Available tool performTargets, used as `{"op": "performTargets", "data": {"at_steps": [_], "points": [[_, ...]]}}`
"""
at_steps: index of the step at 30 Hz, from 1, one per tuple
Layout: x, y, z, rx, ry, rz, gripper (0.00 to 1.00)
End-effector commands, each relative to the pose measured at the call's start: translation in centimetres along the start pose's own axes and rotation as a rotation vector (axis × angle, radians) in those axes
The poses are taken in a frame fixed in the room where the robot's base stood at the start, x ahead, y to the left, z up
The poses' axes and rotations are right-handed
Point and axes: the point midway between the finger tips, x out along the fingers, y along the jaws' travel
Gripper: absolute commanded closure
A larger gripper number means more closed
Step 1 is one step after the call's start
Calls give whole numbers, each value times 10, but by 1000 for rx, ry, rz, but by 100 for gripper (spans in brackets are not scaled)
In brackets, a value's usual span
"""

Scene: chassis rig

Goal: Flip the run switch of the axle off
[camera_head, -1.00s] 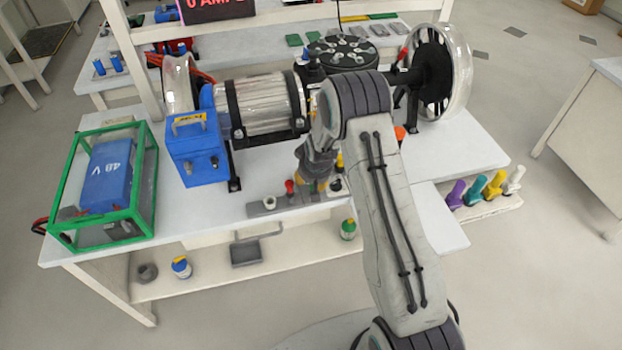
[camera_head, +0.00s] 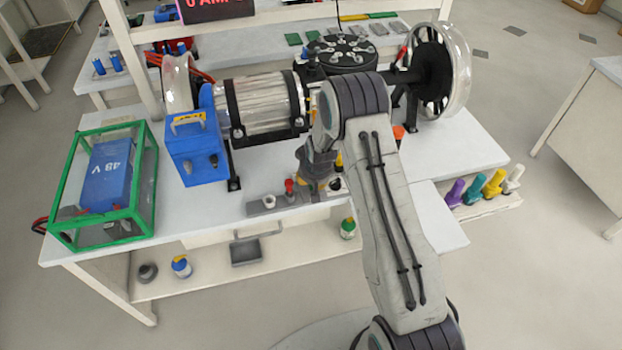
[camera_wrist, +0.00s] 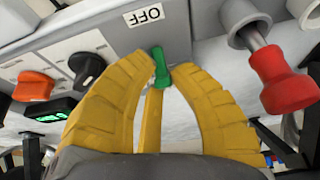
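The run switch shows in the wrist view as a small green lever (camera_wrist: 159,66) just below a white OFF label (camera_wrist: 143,15), which appears upside down. My gripper's yellow fingers (camera_wrist: 163,70) come in from the bottom and straddle the lever. The tips are close to its sides; whether they press on it is unclear. In the head view my gripper (camera_head: 318,180) is low at the front edge of the bench, partly hidden behind my arm, and the switch is hidden there. The motor of the axle (camera_head: 265,105) stands behind on the bench.
In the wrist view a red-capped lever (camera_wrist: 280,80) stands close at right, and an orange knob (camera_wrist: 35,86) and a black knob (camera_wrist: 90,70) are at left. A green-framed box (camera_head: 148,185) with a blue battery (camera_head: 107,175) stands at the bench's left end.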

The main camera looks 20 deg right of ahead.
Motion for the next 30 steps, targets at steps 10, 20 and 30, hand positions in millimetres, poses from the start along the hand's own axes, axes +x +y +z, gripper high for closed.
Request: {"op": "performTargets", "data": {"at_steps": [10,20,30], "points": [[0,-3,-5,-4,25,-2,100],[-2,-4,-5,-5,61,-3,100],[0,-4,-1,-6,148,-4,100]]}}
